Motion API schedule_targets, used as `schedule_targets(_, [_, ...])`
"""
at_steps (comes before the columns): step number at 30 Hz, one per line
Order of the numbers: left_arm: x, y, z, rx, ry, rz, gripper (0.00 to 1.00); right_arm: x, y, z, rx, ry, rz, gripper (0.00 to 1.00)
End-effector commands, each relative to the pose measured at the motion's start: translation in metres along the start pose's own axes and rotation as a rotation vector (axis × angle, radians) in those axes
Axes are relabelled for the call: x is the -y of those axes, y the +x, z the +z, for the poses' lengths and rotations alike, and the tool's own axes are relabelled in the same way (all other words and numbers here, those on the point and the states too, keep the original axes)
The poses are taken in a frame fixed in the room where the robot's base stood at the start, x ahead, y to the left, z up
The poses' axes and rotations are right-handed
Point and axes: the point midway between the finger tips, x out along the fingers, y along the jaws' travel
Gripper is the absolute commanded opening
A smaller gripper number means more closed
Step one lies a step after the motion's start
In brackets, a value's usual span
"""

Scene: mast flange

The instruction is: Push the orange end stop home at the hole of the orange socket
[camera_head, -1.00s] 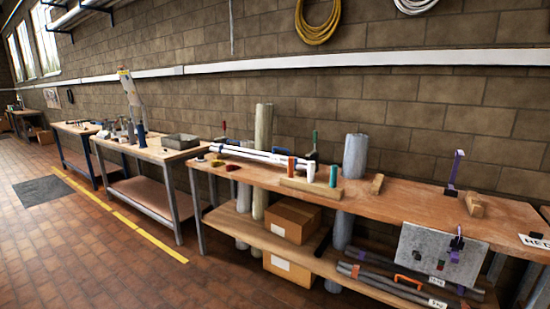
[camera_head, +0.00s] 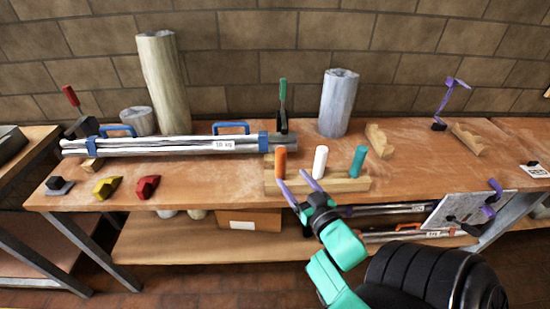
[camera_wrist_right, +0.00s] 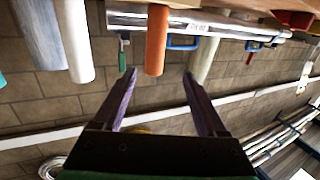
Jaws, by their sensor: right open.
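The orange end stop looks to be the orange cylinder (camera_head: 280,162) standing upright at the left end of a light wooden block (camera_head: 345,185) on the bench. It also shows in the wrist view, where the picture is upside down (camera_wrist_right: 157,40). My right gripper (camera_head: 294,184) is open, with its purple fingers in front of the block's left end. In the wrist view the orange cylinder lines up with the gap between the fingers (camera_wrist_right: 159,74), and nothing is held. I cannot make out an orange socket or its hole. My left gripper is not in view.
A white cylinder (camera_head: 320,161) and a teal cylinder (camera_head: 357,161) stand to the right on the same block. Clamped metal tubes (camera_head: 185,146) lie behind it to the left. A grey roll (camera_head: 338,103) stands behind. Yellow (camera_head: 107,187) and red (camera_head: 147,187) pieces lie at the front left.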

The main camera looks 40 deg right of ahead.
Motion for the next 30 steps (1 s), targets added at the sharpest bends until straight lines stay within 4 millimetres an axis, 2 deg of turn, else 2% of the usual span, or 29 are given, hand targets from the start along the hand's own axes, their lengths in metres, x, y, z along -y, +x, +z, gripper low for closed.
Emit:
schedule_targets(1, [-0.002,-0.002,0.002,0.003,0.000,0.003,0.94,-0.002,-0.001,-0.013,-0.021,-0.002,0.004,0.74])
schedule_targets(4, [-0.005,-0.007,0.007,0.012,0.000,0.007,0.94,-0.002,0.011,-0.022,-0.037,-0.003,0.003,0.74])
schedule_targets(11, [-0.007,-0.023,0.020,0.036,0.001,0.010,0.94,-0.002,0.071,-0.025,-0.035,-0.003,0.003,0.74])
schedule_targets(17, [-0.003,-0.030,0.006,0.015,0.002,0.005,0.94,-0.002,0.099,-0.023,-0.032,-0.002,0.003,0.74])
schedule_targets(22, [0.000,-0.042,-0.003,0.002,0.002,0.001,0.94,-0.002,0.131,-0.025,-0.033,-0.002,0.003,0.74])
schedule_targets(25, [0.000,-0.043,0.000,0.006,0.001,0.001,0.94,-0.002,0.142,-0.023,-0.031,-0.003,0.003,0.74])
schedule_targets(30, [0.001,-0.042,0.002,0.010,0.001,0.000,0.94,-0.002,0.143,-0.021,-0.031,-0.003,0.002,0.74])
